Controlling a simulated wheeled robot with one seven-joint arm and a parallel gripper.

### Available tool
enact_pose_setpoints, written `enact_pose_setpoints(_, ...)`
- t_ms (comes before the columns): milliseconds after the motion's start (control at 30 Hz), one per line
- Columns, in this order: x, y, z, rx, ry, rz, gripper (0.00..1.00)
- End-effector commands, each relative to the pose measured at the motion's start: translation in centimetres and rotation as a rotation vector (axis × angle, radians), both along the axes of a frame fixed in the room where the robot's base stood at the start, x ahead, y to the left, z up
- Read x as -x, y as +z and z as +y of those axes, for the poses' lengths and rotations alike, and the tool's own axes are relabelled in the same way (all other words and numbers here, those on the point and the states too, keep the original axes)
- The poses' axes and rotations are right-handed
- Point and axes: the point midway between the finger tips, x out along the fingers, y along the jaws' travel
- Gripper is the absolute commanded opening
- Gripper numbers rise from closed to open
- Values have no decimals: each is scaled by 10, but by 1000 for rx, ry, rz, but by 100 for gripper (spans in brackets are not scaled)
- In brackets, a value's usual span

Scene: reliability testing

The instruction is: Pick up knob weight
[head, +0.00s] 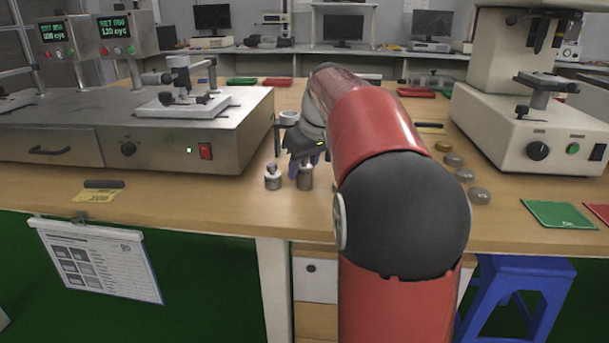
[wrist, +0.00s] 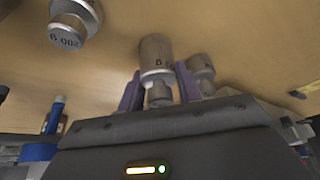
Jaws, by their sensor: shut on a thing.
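A silver knob weight (wrist: 157,56) is between the two purple fingers of my gripper (wrist: 158,84), which is shut on it. In the head view my gripper (head: 304,161) points down over the table, with the held weight (head: 305,180) showing below the fingers. I cannot tell whether it still touches the table. A second knob weight (head: 272,181) stands just left of it. In the wrist view a weight marked 200 g (wrist: 70,28) is at the upper left, apart from the fingers. Another weight (wrist: 201,72) is close beside the right finger.
A metal test machine (head: 180,140) stands left of the gripper, and a cream machine (head: 530,130) stands at the right. A green pad (head: 558,215) lies near the front edge.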

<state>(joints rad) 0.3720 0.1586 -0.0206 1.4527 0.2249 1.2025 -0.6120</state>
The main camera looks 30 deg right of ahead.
Motion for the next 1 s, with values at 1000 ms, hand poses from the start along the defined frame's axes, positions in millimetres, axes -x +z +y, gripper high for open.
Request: enact_pose_setpoints(1000,-2,141,0,2,1,-7,0)
